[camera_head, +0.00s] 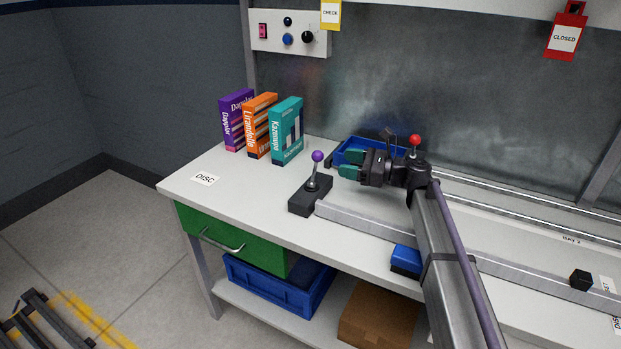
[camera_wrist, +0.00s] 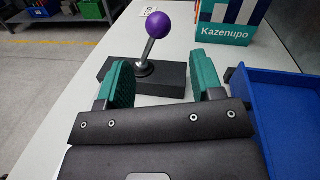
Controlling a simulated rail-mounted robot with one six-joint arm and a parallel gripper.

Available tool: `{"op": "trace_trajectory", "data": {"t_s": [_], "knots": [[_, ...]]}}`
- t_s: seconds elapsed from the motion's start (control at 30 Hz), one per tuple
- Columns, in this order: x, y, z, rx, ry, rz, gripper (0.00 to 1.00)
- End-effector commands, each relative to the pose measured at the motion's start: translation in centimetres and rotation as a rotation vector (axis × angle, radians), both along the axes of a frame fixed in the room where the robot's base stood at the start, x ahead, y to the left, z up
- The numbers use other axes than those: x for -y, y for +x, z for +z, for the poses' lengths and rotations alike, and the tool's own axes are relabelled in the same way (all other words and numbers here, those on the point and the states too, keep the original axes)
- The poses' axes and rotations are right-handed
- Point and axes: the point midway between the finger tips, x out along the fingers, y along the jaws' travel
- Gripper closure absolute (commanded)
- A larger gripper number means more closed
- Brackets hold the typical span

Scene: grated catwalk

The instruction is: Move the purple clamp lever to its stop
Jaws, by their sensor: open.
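The purple clamp lever (camera_head: 316,171) is a metal stalk with a purple ball knob, standing nearly upright with a slight tilt on a dark block (camera_head: 301,202) on the bench. In the wrist view the lever (camera_wrist: 151,45) rises from the block (camera_wrist: 176,80) just beyond my fingers, its purple knob leaning right. My gripper (camera_head: 350,163) is to the right of the knob in the head view, with its green fingers apart and pointing at it. In the wrist view my gripper (camera_wrist: 165,85) is open and empty, with the lever ahead of the gap between the fingers.
A blue tray (camera_head: 352,144) lies behind my gripper. Purple, orange and teal boxes (camera_head: 287,131) stand at the back left. A second lever with a red knob (camera_head: 415,140) stands behind my wrist. A rail (camera_head: 360,222) runs right from the block. The bench's left end is mostly clear.

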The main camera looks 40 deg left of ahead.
Motion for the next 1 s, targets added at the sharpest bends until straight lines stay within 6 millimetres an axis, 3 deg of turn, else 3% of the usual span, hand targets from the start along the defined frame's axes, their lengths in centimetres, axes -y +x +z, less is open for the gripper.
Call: {"op": "trace_trajectory", "data": {"t_s": [0.23, 0.6, 0.97, 1.0], "knots": [[-1.5, -0.7, 0.4, -0.004, 0.002, 0.000, 0.39], [-8.9, -3.5, 0.4, -0.001, 0.001, 0.000, 0.39], [-9.8, -3.9, 0.4, 0.000, 0.000, -0.003, 0.39], [-9.8, -3.9, 0.4, 0.000, 0.000, -0.003, 0.43]]}}
